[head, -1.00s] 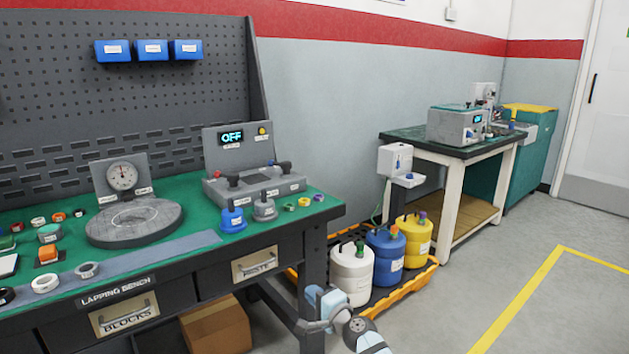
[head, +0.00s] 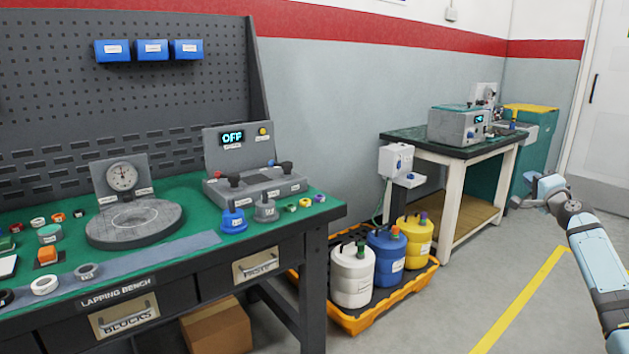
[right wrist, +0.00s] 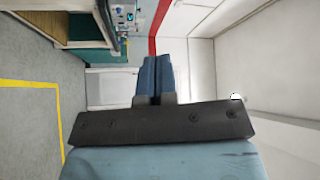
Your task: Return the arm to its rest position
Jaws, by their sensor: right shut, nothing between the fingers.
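My right arm (head: 598,262) reaches up from the lower right of the head view, pale blue with dark joints. Its gripper (head: 518,202) points left over the open floor, clear of the benches and holding nothing. In the right wrist view the two blue fingers (right wrist: 154,78) lie together, shut and empty. My left gripper is out of view.
A yellow-edged spill tray (head: 352,324) holds white, blue and yellow jugs. A second bench (head: 415,135) stands behind. The floor at right, with a yellow line (head: 520,300), is clear.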

